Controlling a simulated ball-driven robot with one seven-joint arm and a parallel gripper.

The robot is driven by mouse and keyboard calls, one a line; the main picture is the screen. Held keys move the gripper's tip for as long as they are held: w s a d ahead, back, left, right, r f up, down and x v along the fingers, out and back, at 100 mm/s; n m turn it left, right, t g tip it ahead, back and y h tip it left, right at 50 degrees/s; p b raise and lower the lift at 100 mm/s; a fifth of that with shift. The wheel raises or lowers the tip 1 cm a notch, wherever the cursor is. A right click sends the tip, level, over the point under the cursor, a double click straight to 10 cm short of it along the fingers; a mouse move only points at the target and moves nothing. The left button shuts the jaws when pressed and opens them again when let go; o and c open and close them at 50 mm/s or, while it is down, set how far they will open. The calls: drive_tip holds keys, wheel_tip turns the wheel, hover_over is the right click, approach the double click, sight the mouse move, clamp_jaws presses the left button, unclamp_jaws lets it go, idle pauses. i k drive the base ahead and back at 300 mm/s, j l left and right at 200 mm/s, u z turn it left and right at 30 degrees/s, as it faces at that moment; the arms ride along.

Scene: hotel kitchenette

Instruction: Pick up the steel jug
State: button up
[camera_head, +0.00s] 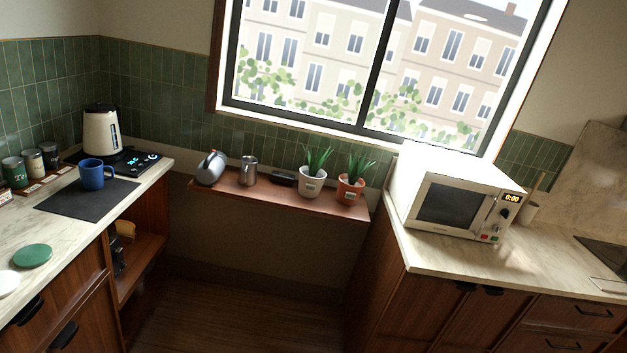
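A small upright steel jug (248,171) stands on the narrow wooden shelf (275,199) under the window. It is cylindrical and shiny. To its left on the same shelf is a rounded grey metal vessel (209,168) with a dark handle; it looks tilted, and I cannot tell exactly what it is. To the jug's right lies a small dark object (283,178). My gripper is not in view, so its state does not show.
Potted plants in a white pot (311,183) and a terracotta pot (350,191) stand on the shelf's right half. A left counter holds a blue mug (93,175) and a cream kettle (102,132). A microwave (455,195) sits on the right counter. The floor (240,305) between is clear.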

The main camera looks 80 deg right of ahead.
sight(248, 175)
drive_tip(key=z, duration=1.7)
drive_tip(key=i+z, duration=0.2)
drive_tip(key=z, duration=0.15)
drive_tip(key=i+j+z, duration=0.1)
drive_tip(key=z, duration=0.2)
drive_tip(key=i, duration=0.05)
